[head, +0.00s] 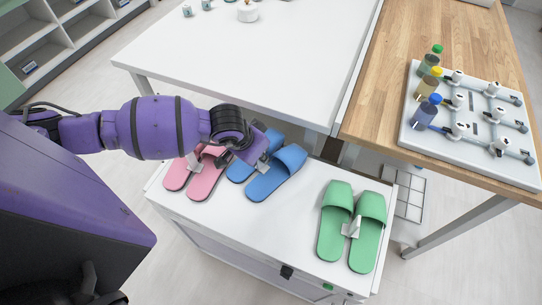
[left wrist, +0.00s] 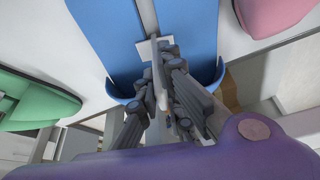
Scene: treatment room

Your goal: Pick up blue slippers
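The blue slippers (head: 276,177) lie side by side on the white cabinet top, joined by a white tab. My left gripper (head: 262,160) reaches down over them and partly hides the left slipper and the tab. In the left wrist view the blue slippers (left wrist: 195,35) lie right under my left gripper (left wrist: 160,75). Its fingers are close together on both sides of the upright white tab (left wrist: 157,50) and appear to touch it. The slippers look flat on the surface. My right gripper is not in view.
Pink slippers (head: 205,178) lie just left of the blue pair, and green slippers (head: 368,230) lie farther right on the white cabinet (head: 235,225). A white table (head: 250,60) stands behind. A wooden table (head: 395,60) at the right bears bottles and a white rack (head: 465,165).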

